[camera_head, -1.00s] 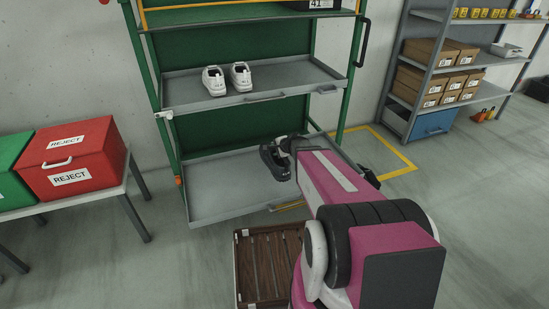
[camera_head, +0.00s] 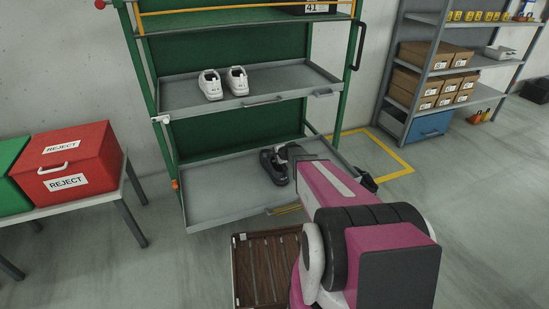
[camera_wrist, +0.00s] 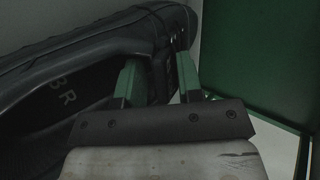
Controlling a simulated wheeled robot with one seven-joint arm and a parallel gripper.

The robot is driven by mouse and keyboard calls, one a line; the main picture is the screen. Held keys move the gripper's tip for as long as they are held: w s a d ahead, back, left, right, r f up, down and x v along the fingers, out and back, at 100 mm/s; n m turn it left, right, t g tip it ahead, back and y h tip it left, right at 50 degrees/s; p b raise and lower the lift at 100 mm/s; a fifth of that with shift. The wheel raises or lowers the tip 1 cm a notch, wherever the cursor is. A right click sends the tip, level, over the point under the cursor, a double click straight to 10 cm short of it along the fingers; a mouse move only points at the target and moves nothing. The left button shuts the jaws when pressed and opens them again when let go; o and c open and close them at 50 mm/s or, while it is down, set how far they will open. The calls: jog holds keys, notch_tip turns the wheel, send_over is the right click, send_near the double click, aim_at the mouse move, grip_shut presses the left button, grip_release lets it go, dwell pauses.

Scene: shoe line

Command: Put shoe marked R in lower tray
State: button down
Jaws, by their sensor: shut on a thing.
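A black shoe (camera_head: 273,167) is at the right part of the grey lower tray (camera_head: 212,212) of the green rack. In the wrist view the dark shoe (camera_wrist: 60,75) fills the left side, with an R among the marks inside its opening. My gripper (camera_wrist: 158,75) is shut on the shoe's wall, its green fingers on either side of it. In the head view my arm mostly hides the gripper (camera_head: 285,158). The shoe looks upright and low over the tray; I cannot tell if its sole touches.
A pair of white shoes (camera_head: 224,84) stands on the upper tray (camera_head: 180,95). A brown slatted crate (camera_head: 266,270) is on the floor in front. Red reject box (camera_head: 72,165) is at left. The lower tray's left part is bare.

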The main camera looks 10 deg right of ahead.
jog(key=c, duration=0.8)
grip_release()
jog(key=shift+o, duration=0.2)
jog(key=shift+r, duration=0.1)
jog(key=shift+s+d+r, duration=0.25)
jog(key=shift+s+r, duration=0.15)
jog(key=shift+s, duration=0.1)
jog(key=v, duration=1.1)
jog(key=s+a+r+n+g+h, duration=0.1)
jog(key=s+n, duration=0.3)
jog(key=s, duration=0.4)
jog(key=s+a+r+n+g+h, duration=0.2)
jog(key=s+r+n+g, duration=0.2)
jog(key=s, duration=0.5)
jog(key=s+a+r+n+g+h, duration=0.2)
jog(key=s+n, duration=0.3)
jog(key=s, duration=0.3)
jog(key=shift+s+a+r+n+g, duration=0.2)
jog(key=shift+r+n+g, duration=0.1)
jog(key=shift+r+g, duration=0.4)
